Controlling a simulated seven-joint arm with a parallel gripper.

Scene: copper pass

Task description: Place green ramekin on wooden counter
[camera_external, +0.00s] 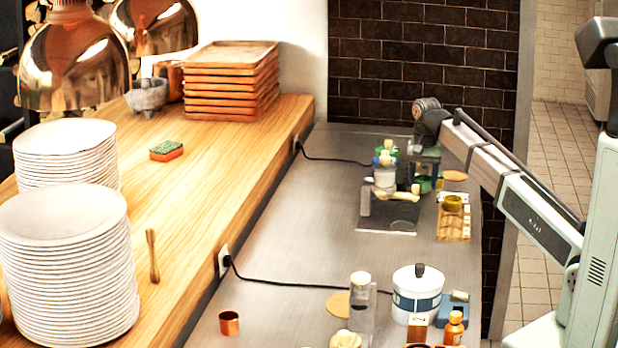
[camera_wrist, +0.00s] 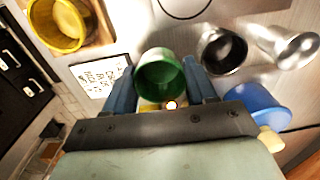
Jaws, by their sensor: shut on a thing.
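The green ramekin (camera_wrist: 160,72) sits between the two blue fingers of my gripper (camera_wrist: 160,84) in the wrist view, and they are shut on it. In the external view my gripper (camera_external: 425,170) is over the far part of the steel worktop, with the green ramekin (camera_external: 424,184) just under it. I cannot tell whether the ramekin touches the steel. The wooden counter (camera_external: 205,190) is the raised light-wood surface on the left, well away from my gripper.
The wooden counter holds plate stacks (camera_external: 62,255), a sponge (camera_external: 167,150), stacked wooden trays (camera_external: 232,75) and a mortar (camera_external: 147,95). Copper lamps (camera_external: 78,62) hang above it. Its middle is clear. Jars and a yellow bowl (camera_wrist: 58,24) crowd around my gripper.

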